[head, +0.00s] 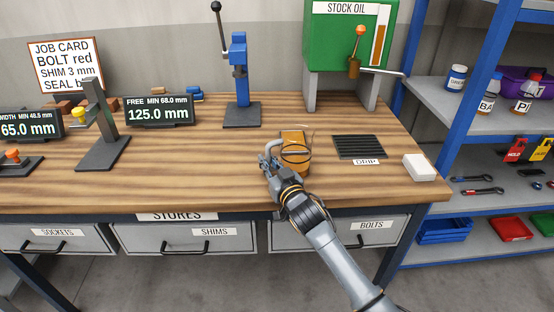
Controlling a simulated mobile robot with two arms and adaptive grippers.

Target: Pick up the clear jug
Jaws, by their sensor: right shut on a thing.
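The clear jug (297,150) stands upright near the front of the wooden bench, with amber-orange showing through its wall. My right gripper (270,157) is at the jug's left side, where its handle would be, and is shut on it. The fingers and wrist hide the handle and part of the lower jug. I cannot tell whether the jug's base touches the bench. My left gripper is not in view.
A slotted black drip tray (360,147) and a white block (419,167) lie to the right. The green stock oil tank (340,40) with its tap stands behind. A blue press (239,80) is back left. Blue shelving (470,115) stands right.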

